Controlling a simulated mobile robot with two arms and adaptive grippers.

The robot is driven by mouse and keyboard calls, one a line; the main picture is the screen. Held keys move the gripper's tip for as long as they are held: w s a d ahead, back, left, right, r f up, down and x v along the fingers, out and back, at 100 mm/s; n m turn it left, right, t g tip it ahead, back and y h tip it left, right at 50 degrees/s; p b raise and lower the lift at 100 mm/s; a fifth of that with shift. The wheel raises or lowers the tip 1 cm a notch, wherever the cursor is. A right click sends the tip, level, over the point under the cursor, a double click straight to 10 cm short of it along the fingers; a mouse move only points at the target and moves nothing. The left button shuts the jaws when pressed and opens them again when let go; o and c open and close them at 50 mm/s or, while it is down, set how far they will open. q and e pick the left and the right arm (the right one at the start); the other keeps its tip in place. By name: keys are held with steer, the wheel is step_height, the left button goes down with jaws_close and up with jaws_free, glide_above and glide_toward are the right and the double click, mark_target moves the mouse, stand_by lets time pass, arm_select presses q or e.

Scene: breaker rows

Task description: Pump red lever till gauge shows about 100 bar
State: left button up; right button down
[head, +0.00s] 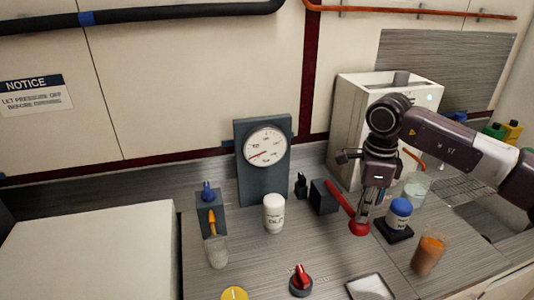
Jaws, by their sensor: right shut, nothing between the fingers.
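The red lever (340,200) runs from a dark pump block (323,197) down and right to a round red knob (360,229). My right gripper (364,222) points down with its fingers shut and empty, at the knob end of the lever. I cannot tell whether the fingertips touch the knob or are just above or behind it. The gauge (266,146) is a round white dial on an upright grey panel (249,184). Its needle points to the lower left, but the numbers are too small to read. My left gripper is not in view.
A blue-capped jar (399,212) stands close right of my right gripper, with a glass beaker (416,189) behind. A beaker of orange liquid (428,256) is in front. A white bottle (273,213) stands left of the pump. A red rotary knob (301,280) is at the front.

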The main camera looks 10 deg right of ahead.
steer(key=shift+f+b, duration=1)
steer(key=shift+f, duration=0.65)
steer(key=shift+r, duration=0.1)
steer(key=shift+w+r+p, duration=0.1)
steer(key=shift+r+p, duration=2.95)
steer(key=shift+r, duration=1.25)
steer(key=shift+f, duration=0.15)
